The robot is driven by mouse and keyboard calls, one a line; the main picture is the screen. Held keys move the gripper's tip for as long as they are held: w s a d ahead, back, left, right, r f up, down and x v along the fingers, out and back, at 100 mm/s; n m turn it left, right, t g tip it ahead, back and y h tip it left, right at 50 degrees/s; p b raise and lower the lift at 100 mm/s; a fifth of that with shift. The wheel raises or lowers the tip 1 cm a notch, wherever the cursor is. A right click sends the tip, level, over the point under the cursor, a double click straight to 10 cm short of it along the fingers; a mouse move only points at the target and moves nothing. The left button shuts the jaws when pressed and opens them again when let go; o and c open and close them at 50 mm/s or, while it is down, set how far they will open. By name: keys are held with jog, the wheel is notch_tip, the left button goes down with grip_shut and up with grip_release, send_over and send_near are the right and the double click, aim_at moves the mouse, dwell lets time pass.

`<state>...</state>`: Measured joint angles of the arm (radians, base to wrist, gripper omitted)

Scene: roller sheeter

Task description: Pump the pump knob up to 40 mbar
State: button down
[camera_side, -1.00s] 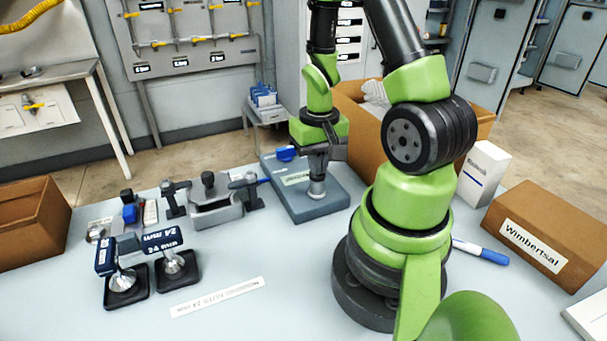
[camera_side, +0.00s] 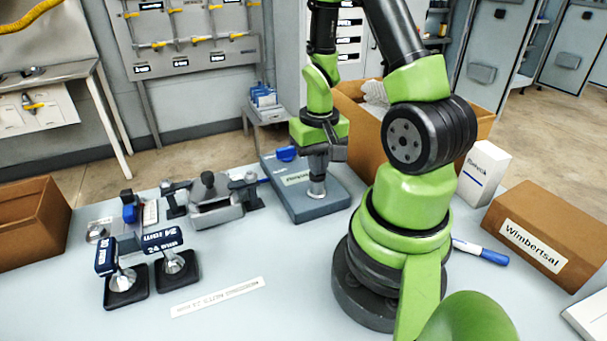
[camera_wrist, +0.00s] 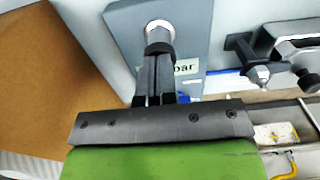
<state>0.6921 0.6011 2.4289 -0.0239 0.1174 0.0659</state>
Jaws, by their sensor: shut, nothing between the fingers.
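The pump is a blue-grey box (camera_side: 318,207) on the table with a pale label (camera_side: 295,178) on top; in the wrist view the label reads "bar" at its visible end. The pump knob (camera_side: 317,190) is a short silver cylinder upright on the box. My gripper (camera_side: 317,177) points straight down over the knob, its fingers shut and empty. In the wrist view the dark fingertips (camera_wrist: 158,52) meet the top of the silver knob (camera_wrist: 157,29); I cannot tell whether they press on it. A blue part (camera_side: 286,153) sits at the box's back left. No pressure reading is legible.
A grey clamp-like device (camera_side: 213,207) with a black knob stands left of the pump. Two black-based stands with dark blue labels (camera_side: 163,240) are at the front left. An open cardboard box (camera_side: 465,126) is close behind my arm. The front table is mostly clear.

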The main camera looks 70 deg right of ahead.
jog(key=shift+w+f, duration=0.1)
jog(key=shift+f, duration=0.4)
jog(key=shift+r, duration=3.7)
notch_tip(320, 180, up, 5)
jog(key=shift+f, duration=2.95)
jog(key=shift+f, duration=2.75)
